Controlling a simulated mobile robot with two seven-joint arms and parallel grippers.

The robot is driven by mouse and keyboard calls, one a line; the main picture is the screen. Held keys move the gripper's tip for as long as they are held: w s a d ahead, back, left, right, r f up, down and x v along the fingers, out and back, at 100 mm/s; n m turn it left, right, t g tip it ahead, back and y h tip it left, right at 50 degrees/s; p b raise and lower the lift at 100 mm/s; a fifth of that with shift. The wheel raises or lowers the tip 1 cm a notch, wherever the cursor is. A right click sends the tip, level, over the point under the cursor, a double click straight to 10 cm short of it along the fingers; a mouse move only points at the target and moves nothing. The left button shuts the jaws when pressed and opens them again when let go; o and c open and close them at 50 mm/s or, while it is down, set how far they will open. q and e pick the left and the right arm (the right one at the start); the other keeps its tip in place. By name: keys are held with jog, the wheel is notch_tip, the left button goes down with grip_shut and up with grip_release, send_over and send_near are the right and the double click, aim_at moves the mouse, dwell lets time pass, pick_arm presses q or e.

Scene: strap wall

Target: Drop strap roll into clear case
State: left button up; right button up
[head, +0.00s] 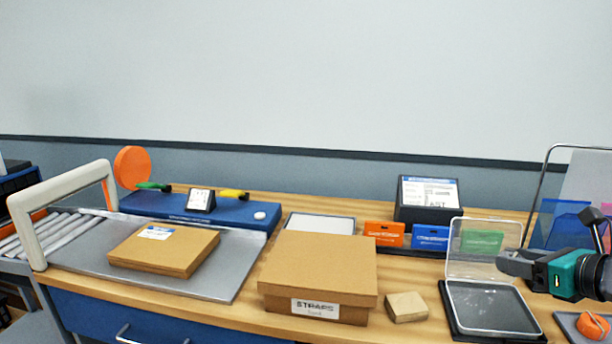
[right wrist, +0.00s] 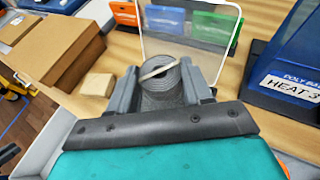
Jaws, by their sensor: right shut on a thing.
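The clear case (head: 490,310) stands open at the right of the bench on a black base, its transparent lid (head: 466,268) raised at the back. My right gripper (head: 516,263) is above the case's right part, coming in from the right. It is shut on the strap roll (right wrist: 168,88), a grey coil with a pale band, seen between the fingers in the right wrist view. The raised lid also shows there behind the roll (right wrist: 190,22). The case's tray is mostly hidden by my gripper in that view. My left gripper is not in view.
A cardboard straps box (head: 318,265) and a small wooden block (head: 406,307) stand left of the case. Orange, blue and green cards (head: 430,237) stand behind it. An orange item (head: 592,325) lies to its right. A blue bin (right wrist: 292,65) stands at the right.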

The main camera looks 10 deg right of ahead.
jog(key=shift+w, duration=0.3)
jog(key=shift+w+f, duration=0.1)
jog(key=shift+f, duration=0.1)
jog(key=b, duration=0.5)
send_over(501, 314)
notch_tip(501, 314, down, 5)
jog(key=shift+r, duration=0.15)
jog(key=shift+f+b, duration=0.2)
jog(key=shift+b, duration=0.1)
jog(key=shift+f, duration=0.15)
jog(key=o, duration=1.1)
